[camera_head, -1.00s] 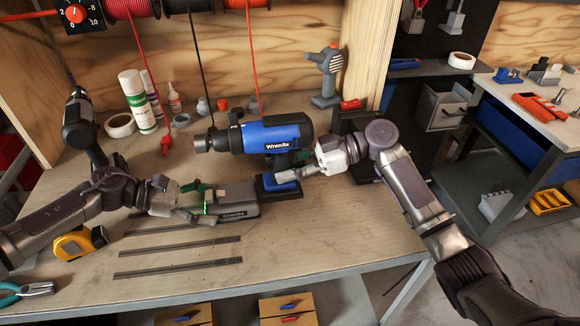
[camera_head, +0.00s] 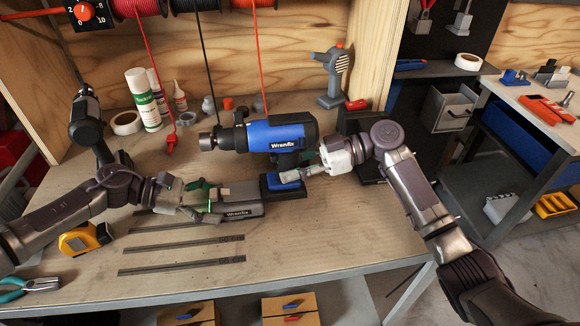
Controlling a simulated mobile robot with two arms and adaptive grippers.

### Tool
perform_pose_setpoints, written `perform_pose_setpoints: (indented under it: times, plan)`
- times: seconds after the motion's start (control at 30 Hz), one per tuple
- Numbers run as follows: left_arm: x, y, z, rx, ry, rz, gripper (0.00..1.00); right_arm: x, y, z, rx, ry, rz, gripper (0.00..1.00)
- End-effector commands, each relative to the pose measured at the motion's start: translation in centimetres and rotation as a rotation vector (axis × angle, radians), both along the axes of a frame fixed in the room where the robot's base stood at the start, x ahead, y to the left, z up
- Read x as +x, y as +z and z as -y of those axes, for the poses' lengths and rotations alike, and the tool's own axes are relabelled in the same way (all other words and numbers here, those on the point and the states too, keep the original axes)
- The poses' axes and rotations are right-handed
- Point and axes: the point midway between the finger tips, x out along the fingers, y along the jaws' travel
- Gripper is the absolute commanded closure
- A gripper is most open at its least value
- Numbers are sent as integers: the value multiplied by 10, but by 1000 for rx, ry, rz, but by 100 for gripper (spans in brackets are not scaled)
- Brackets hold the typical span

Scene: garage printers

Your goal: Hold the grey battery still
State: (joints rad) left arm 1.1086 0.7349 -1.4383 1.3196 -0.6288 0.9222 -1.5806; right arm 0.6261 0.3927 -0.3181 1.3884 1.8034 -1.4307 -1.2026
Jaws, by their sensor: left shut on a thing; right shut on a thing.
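The grey battery (camera_head: 240,212) lies on the workbench, with a Wrenfix label on its front side. My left gripper (camera_head: 212,200) is shut on its left part, and the fingers hide that end. A blue and black Wrenfix power tool (camera_head: 275,136) stands upright just behind and to the right, its nose pointing left. It rests on a blue and black foot (camera_head: 287,190). My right gripper (camera_head: 290,175) is shut at the lower handle, just above that foot; the exact contact is partly hidden.
Dark metal strips (camera_head: 182,262) lie flat in front of the battery. A yellow tape measure (camera_head: 85,239) and teal-handled pliers (camera_head: 28,285) are at left. A white bottle (camera_head: 143,100) and glue stand behind. The bench front right is clear.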

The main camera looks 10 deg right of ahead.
Motion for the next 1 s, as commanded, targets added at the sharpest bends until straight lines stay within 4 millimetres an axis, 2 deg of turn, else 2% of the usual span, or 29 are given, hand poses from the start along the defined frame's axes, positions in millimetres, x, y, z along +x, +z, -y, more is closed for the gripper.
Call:
perform_pose_setpoints:
  times: [1.0]
  plan:
    - [-1, 0, 0, 1, -1, -1, 54, 0, 4, -12, 7, 2, 4, 100]
